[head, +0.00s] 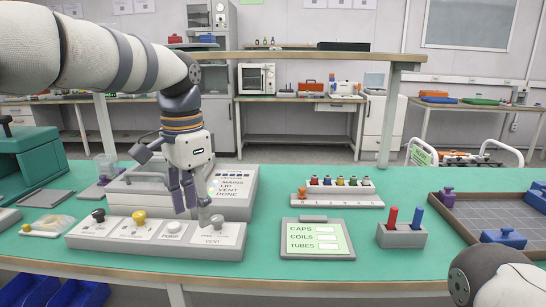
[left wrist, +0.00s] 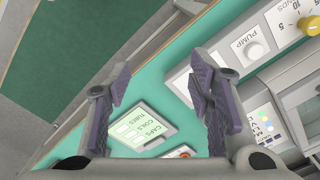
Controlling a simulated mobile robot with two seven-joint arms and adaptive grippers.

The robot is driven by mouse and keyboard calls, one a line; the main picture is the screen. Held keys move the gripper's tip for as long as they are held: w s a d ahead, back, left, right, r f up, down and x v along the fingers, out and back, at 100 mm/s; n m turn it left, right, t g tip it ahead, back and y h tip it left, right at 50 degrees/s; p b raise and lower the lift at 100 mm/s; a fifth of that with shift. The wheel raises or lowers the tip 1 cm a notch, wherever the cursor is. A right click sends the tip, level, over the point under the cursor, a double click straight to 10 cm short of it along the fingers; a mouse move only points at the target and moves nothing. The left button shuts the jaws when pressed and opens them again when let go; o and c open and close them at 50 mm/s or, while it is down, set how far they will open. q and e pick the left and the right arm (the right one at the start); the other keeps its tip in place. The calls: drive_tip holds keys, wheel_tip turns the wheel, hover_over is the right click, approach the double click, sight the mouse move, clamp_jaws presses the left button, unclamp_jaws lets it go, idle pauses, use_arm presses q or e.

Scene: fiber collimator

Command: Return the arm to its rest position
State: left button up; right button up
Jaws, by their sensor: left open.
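My left arm (head: 120,58) reaches in from the left. Its gripper (head: 186,207) points down over the control panel (head: 155,250), near the knob marked VENT (head: 217,222). The fingers are spread apart with nothing between them. In the left wrist view the two purple-padded fingers (left wrist: 162,88) are also wide apart, above the green bench and the panel's edge. I cannot tell whether a fingertip touches the VENT knob. Part of my right arm (head: 500,280) shows at the lower right; its gripper is out of the picture.
Behind the panel is a grey machine (head: 235,185) with a small display. A CAPS, COILS, TUBES card (head: 317,236), a block with red and blue tubes (head: 402,237), a rack of coloured pieces (head: 340,200) and a grey tray (head: 465,218) lie rightward. A teal device (head: 35,160) stands left.

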use_arm(q)
drive_tip(key=s+f+n+g+h, duration=0.1)
drive_tip(key=s+f, duration=0.3)
drive_tip(key=f, duration=0.6)
drive_tip(key=s+d+f+n, duration=0.1)
drive_tip(key=s+f, duration=0.3)
drive_tip(key=f, duration=0.6)
drive_tip(key=s+f+n+g+h, duration=0.1)
drive_tip(key=s+f, duration=0.3)
drive_tip(key=f, duration=0.6)
drive_tip(key=s+a+f+n, duration=0.1)
drive_tip(key=s+f+n, duration=0.1)
drive_tip(key=s+f, duration=0.35)
drive_tip(key=s+a+f+n, duration=0.1)
drive_tip(key=s+f, duration=0.1)
drive_tip(key=s, duration=0.7)
drive_tip(key=s+a+n+y, duration=0.1)
drive_tip(key=s+a, duration=0.2)
drive_tip(key=s, duration=0.6)
drive_tip(key=s+a+n+y, duration=0.1)
drive_tip(key=s+a+n, duration=0.1)
drive_tip(key=s, duration=0.6)
drive_tip(key=shift+s+a+r, duration=0.35)
drive_tip(key=shift+a+r, duration=0.05)
drive_tip(key=shift+a, duration=0.35)
use_arm(e)
drive_tip(key=shift+w+r, duration=0.3)
drive_tip(key=shift+w, duration=0.3)
